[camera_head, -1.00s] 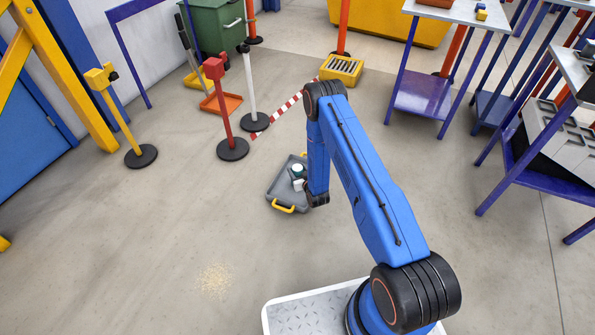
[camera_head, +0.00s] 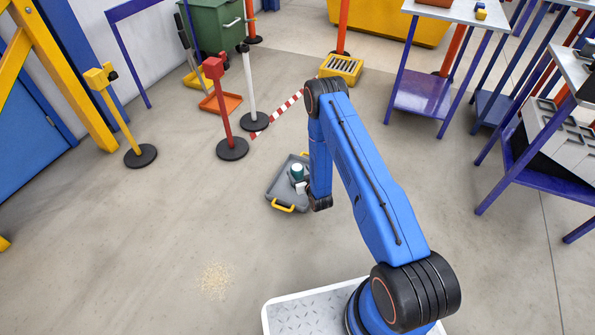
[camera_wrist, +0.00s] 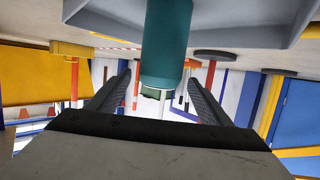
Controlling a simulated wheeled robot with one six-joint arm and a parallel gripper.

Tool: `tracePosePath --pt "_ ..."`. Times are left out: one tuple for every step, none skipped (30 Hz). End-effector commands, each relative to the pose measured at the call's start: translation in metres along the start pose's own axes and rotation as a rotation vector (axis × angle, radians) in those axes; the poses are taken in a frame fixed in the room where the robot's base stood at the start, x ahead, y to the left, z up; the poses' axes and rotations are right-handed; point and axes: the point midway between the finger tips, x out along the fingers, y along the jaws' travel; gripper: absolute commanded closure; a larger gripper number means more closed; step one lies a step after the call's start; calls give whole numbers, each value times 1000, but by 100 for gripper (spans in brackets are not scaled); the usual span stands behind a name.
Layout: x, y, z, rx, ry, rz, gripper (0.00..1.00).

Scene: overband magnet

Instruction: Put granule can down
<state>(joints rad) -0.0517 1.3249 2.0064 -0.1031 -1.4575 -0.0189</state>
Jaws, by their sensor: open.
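The granule can (camera_head: 297,171) is teal with a white top and stands in a grey tray (camera_head: 274,191) with yellow handles on the floor. My gripper (camera_head: 301,187) is low at the tray, on the near side of the can, partly hidden by my wrist. In the wrist view, which looks upside down, the can (camera_wrist: 165,45) hangs from the top middle. The open fingers of my gripper (camera_wrist: 157,80) show to either side of it with gaps. I cannot tell how far the can reaches between the fingertips.
Red (camera_head: 232,148), white (camera_head: 254,122) and yellow (camera_head: 141,155) posts stand behind and left of the tray. A red-white striped bar (camera_head: 286,107) and a yellow slotted box (camera_head: 341,69) lie beyond. Spilled granules (camera_head: 216,281) lie on otherwise clear floor at the front left.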

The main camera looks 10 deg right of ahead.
Motion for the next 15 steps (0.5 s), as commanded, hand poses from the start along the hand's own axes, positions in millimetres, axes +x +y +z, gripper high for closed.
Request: tracePosePath --pt "-11 0 1 1 -4 0 27" --pt "-17 0 1 1 -3 0 27" --pt "-25 0 1 1 -4 0 27" --pt "-31 0 1 1 -3 0 27" --pt "-37 0 1 1 -3 0 27" --pt "-44 0 1 0 -4 0 27" --pt "-50 0 1 0 -2 0 27" --pt "-54 0 0 0 -2 0 27" --pt "-61 0 0 0 -3 0 27" --pt "-65 0 0 0 -1 0 27" --pt "-69 0 0 0 -2 0 27" --pt "-73 0 1 0 -2 0 27" --pt "-76 0 0 0 -2 0 27" --pt "-78 0 0 0 -1 0 27" --pt "-81 0 0 0 0 0 27"
